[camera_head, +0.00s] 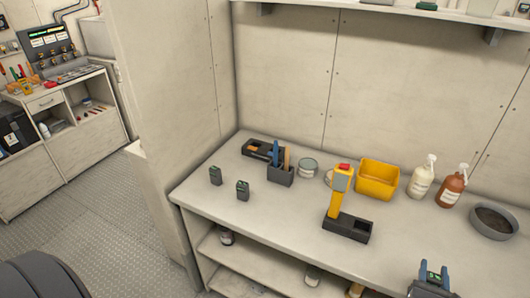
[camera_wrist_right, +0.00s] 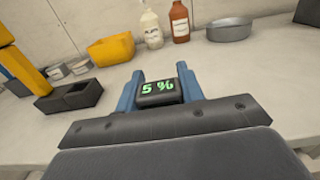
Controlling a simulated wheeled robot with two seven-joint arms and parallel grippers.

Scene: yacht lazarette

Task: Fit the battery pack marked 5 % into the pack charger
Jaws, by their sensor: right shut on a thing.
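The battery pack marked 5 % (camera_wrist_right: 158,92) is dark with green digits. My right gripper (camera_head: 434,271) is shut on it, its blue fingers on both sides, near the front right of the bench in the head view. A dark block with an open bay (camera_head: 359,231) stands mid-bench, left of and beyond the gripper; it looks like the pack charger. A yellow tool with a red top (camera_head: 340,190) stands upright at its left end. The block also shows at left in the right wrist view (camera_wrist_right: 75,97), apart from the pack. My left gripper is not in view.
Two other dark packs (camera_head: 215,176) (camera_head: 242,190) stand on the bench at left. Behind are a dark tray (camera_head: 262,149), a tool holder (camera_head: 281,175), cans (camera_head: 308,168), a yellow bin (camera_head: 376,180), two bottles (camera_head: 422,180) and a grey bowl (camera_head: 494,223). The bench between gripper and block is clear.

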